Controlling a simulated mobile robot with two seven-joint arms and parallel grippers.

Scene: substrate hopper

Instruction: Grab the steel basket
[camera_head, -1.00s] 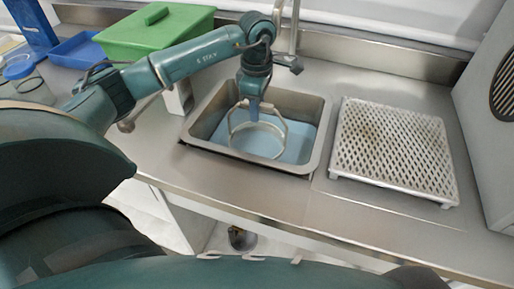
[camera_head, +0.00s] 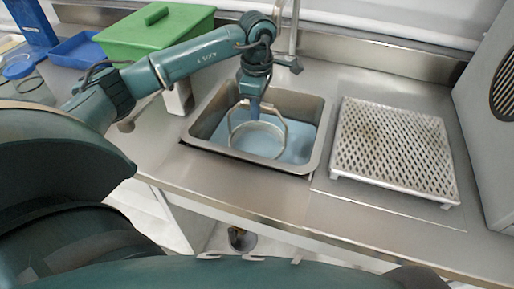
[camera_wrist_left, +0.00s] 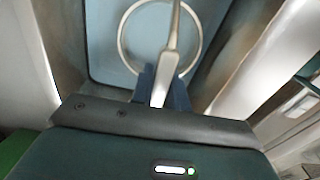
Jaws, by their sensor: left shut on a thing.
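The steel basket (camera_head: 258,139) is a round ring-shaped vessel with an arched handle, standing in the sink (camera_head: 318,150) over its blue-looking bottom. My left gripper (camera_head: 255,108) reaches down into the sink from above and is shut on the top of the basket's handle. In the left wrist view the handle (camera_wrist_left: 170,62) runs up from between the two dark fingers (camera_wrist_left: 163,88), across the basket's round rim (camera_wrist_left: 122,42). The basket's inside and base are partly hidden by the handle and gripper. My right gripper is not in view.
A white perforated rack (camera_head: 393,150) stands on the steel counter right of the sink. A green lidded box (camera_head: 155,32) and a blue tray (camera_head: 76,50) are at the back left. A faucet (camera_head: 294,30) rises behind the sink. A grey housing (camera_head: 487,125) bounds the right.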

